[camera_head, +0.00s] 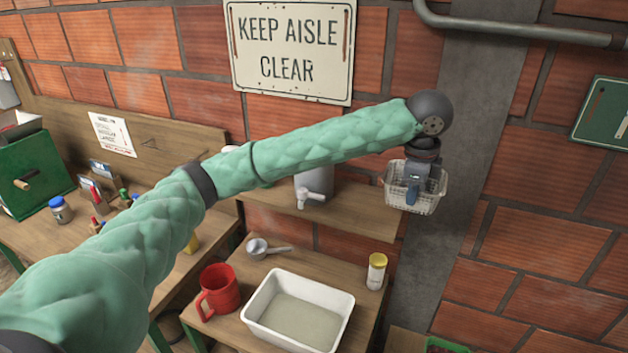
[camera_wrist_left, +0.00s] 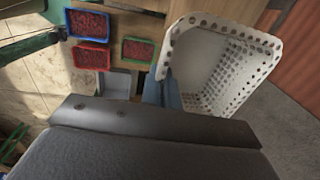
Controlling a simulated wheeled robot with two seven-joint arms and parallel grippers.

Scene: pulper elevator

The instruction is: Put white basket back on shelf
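The white basket (camera_head: 428,204) hangs in the air just off the right end of the wooden wall shelf (camera_head: 350,212). My left gripper (camera_head: 412,192) reaches down over it and appears shut on its wall. In the left wrist view the perforated basket (camera_wrist_left: 225,62) sits right of the blue-grey fingers (camera_wrist_left: 163,92), its near wall at the fingertips. The exact contact is partly hidden. My right gripper is in neither view.
A grey dispenser (camera_head: 314,184) with a tap stands on the shelf. Below, a table holds a white tub (camera_head: 270,321), a red mug (camera_head: 218,290), a metal scoop (camera_head: 262,249) and a yellow-capped jar (camera_head: 376,270). Red-filled trays (camera_wrist_left: 88,55) lie lower down. The shelf's right part looks clear.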

